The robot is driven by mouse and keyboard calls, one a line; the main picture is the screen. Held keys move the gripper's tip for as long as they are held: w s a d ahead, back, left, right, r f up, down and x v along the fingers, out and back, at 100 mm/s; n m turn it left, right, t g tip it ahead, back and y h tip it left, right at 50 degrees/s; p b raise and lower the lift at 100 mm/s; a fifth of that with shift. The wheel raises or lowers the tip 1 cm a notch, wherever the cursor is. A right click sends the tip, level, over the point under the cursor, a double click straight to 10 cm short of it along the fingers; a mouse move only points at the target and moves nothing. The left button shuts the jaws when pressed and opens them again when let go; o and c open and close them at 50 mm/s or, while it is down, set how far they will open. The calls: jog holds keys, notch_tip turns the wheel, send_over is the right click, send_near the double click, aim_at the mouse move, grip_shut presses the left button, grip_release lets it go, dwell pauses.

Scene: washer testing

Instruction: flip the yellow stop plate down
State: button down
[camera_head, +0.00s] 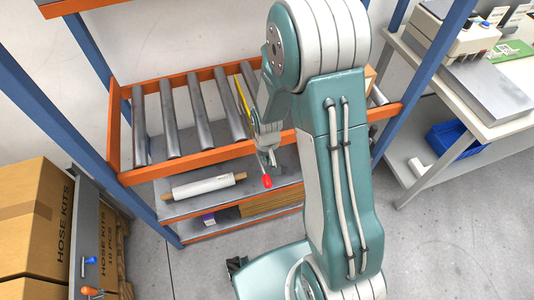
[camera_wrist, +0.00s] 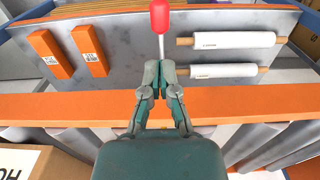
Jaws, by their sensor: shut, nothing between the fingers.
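The yellow stop plate (camera_head: 243,97) shows in the head view as a thin upright strip among the rollers, partly hidden by my arm. A lever with a red knob (camera_head: 267,181) sticks out at the rack's front rail. In the wrist view the red knob (camera_wrist: 159,17) and its thin metal rod (camera_wrist: 161,46) lie just beyond my fingertips. My gripper (camera_head: 268,152) is at the front rail, close to the rod. In the wrist view my gripper (camera_wrist: 160,76) is shut and empty, its tips at the rod's base. I cannot tell whether they touch the rod. The stop plate is not visible there.
The orange front rail (camera_wrist: 60,108) crosses under my gripper. A white roll (camera_head: 203,187) lies on the lower shelf; orange boxes (camera_wrist: 50,54) show there in the wrist view. Blue posts (camera_head: 65,110) flank the rack. Cartons (camera_head: 35,220) stand left, a workbench (camera_head: 430,75) right.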

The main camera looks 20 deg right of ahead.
jog(key=shift+r, duration=1.55)
jog(key=s+r+t, duration=0.1)
jog(key=s+r, duration=0.1)
jog(key=r, duration=0.7)
jog(key=s+r+t, duration=0.2)
jog(key=s+r, duration=0.1)
jog(key=r, duration=0.6)
jog(key=s+r+t, duration=0.2)
jog(key=s+r, duration=0.8)
jog(key=s, duration=0.1)
jog(key=shift+d+t, duration=0.2)
jog(key=shift+t, duration=0.1)
